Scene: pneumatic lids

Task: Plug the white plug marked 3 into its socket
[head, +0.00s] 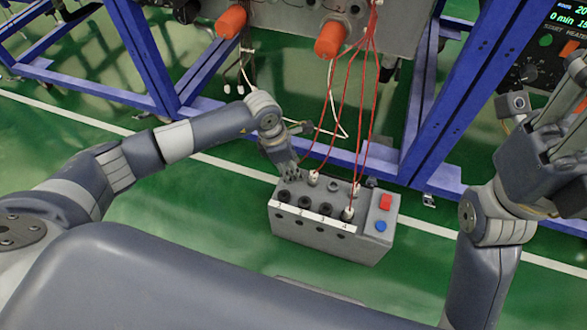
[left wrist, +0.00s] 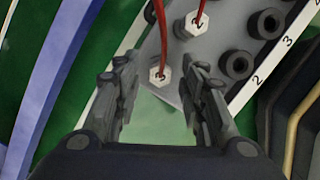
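The grey socket box (head: 318,240) stands on the green floor, with dark round sockets on top and a numbered white strip. In the left wrist view, a white hexagonal plug that seems marked 3 (left wrist: 159,76) hangs on a red cable between the two fingers of my left gripper (left wrist: 162,92), with gaps on both sides. In the head view my left gripper (head: 290,172) is at the box's back left corner and hides this plug. Another white plug marked 2 (left wrist: 196,22) is beside it, near the box. My right gripper (head: 545,108) is away at the right; its fingertips are unclear.
A white plug (head: 347,213) sits in the front row at the right. Red cables (head: 330,110) hang from above over the box. A red button (head: 385,202) and a blue button (head: 381,226) are on the box's right end. A blue frame (head: 430,100) stands behind.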

